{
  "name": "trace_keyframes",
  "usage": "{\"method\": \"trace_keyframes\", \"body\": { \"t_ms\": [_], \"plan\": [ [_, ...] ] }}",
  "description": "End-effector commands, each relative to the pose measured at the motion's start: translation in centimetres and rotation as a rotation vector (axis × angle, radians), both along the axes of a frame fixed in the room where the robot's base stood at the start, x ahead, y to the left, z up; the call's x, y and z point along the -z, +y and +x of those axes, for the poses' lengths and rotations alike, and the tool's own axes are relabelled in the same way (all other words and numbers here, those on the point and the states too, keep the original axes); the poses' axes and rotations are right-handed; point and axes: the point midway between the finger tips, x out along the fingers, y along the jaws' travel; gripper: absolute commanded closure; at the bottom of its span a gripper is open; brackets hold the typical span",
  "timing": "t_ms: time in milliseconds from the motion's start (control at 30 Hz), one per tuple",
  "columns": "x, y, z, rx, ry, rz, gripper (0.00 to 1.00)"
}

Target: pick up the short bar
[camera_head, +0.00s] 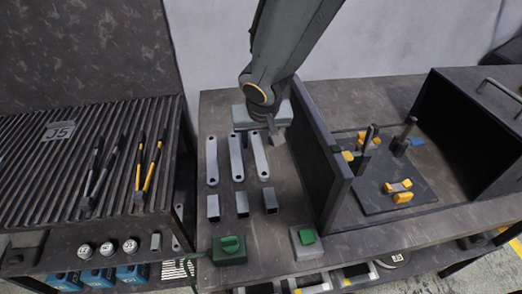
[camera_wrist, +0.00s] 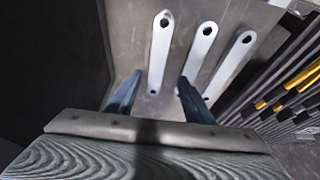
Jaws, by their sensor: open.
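Three flat grey bars with a hole at each end lie side by side on the workbench: a left bar (camera_head: 212,160), a middle bar (camera_head: 237,158) and a right bar (camera_head: 260,157). Their lengths look alike, so I cannot tell which is the short bar. My gripper (camera_head: 273,136) is open above the bench, by the far end of the right bar. In the wrist view my gripper (camera_wrist: 157,98) has its fingers apart, with the near end of the leftmost bar (camera_wrist: 159,55) showing between them. The other bars (camera_wrist: 202,45) (camera_wrist: 233,58) lie to the right, outside the fingers. Nothing is held.
Several short square tubes (camera_head: 242,204) stand in a row in front of the bars. A dark upright panel (camera_head: 322,165) rises close to the right of my gripper. A fixture plate (camera_head: 385,190) with yellow clamps lies beyond it. A ribbed rack (camera_head: 60,165) with tools is at left.

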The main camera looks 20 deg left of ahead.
Motion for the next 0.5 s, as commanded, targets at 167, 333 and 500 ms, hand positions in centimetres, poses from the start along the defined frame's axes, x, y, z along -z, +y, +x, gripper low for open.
{"method": "trace_keyframes", "body": {
  "t_ms": [167, 333, 500],
  "plan": [
    [1.7, 0.0, 0.7, 0.004, 0.002, -0.001, 0.53],
    [3.8, 0.0, 1.1, 0.003, 0.002, -0.002, 0.53],
    [5.6, 0.4, 1.7, 0.001, 0.001, -0.001, 0.53]
  ]
}}
